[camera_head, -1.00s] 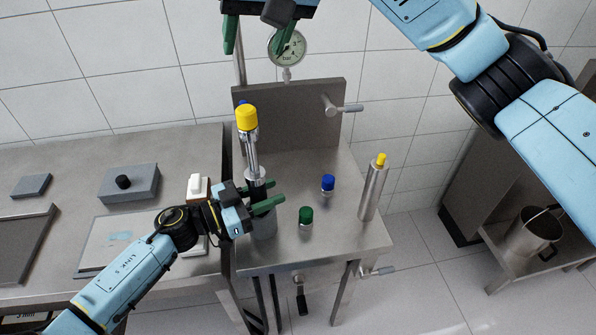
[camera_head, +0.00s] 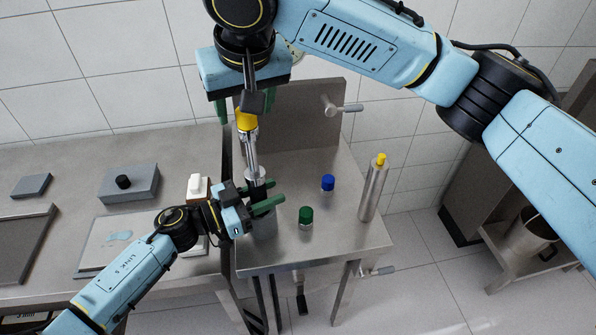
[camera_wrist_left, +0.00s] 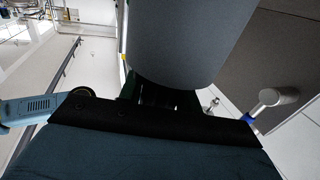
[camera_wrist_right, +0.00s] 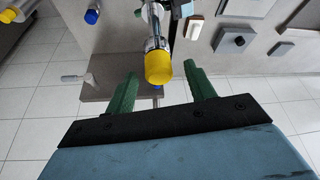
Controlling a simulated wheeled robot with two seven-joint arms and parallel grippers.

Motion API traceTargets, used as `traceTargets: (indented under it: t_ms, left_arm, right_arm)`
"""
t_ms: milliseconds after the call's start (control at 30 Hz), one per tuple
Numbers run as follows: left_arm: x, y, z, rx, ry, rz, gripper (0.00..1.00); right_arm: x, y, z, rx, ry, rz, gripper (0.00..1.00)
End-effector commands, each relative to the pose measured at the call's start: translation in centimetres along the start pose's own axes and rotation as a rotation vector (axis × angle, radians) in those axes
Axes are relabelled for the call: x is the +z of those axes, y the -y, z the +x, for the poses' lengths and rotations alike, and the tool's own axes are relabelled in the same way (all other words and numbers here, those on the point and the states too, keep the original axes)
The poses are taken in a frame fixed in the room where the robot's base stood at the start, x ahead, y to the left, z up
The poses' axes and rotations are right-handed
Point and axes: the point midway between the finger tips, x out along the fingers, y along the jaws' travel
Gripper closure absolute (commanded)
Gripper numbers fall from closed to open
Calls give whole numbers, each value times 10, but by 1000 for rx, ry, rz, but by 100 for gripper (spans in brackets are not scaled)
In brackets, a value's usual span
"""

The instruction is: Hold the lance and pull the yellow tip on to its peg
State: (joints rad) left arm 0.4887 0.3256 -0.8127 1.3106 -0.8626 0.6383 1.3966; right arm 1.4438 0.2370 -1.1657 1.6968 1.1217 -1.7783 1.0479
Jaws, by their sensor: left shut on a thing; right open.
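The metal lance (camera_head: 252,150) stands nearly upright with a yellow tip (camera_head: 246,119) on top. My left gripper (camera_head: 268,201) is shut around its lower part; in the left wrist view a large grey cylinder (camera_wrist_left: 185,40) fills the middle. My right gripper (camera_head: 248,106) is open above the lance. In the right wrist view the yellow tip (camera_wrist_right: 158,68) lies between the open green fingers, with a gap on both sides. A metal post (camera_head: 371,192) with a small yellow top (camera_head: 381,159) stands at the steel stand's right; I cannot tell if it is the peg.
A blue cap (camera_head: 328,182) and a green cap (camera_head: 306,214) sit on the steel stand (camera_head: 345,235). A back plate with a lever handle (camera_head: 345,108) rises behind. The bench at left holds a grey box (camera_head: 130,183) and a white switch (camera_head: 196,184).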

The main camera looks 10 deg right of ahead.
Motion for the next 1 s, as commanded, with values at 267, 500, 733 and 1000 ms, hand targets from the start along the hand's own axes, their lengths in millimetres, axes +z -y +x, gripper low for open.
traceTargets:
  t_ms: [267,500,733,1000]
  left_arm:
    - [9,-3,-2,1,15,-7,100]
    - [9,-3,-2,1,15,-7,100]
    - [9,-3,-2,1,15,-7,100]
    - [9,-3,-2,1,15,-7,100]
  right_arm:
    - [0,0,26,0,0,0,46]
    - [0,0,30,0,0,0,46]
    - [0,0,30,0,0,0,57]
    - [0,0,30,0,0,0,93]
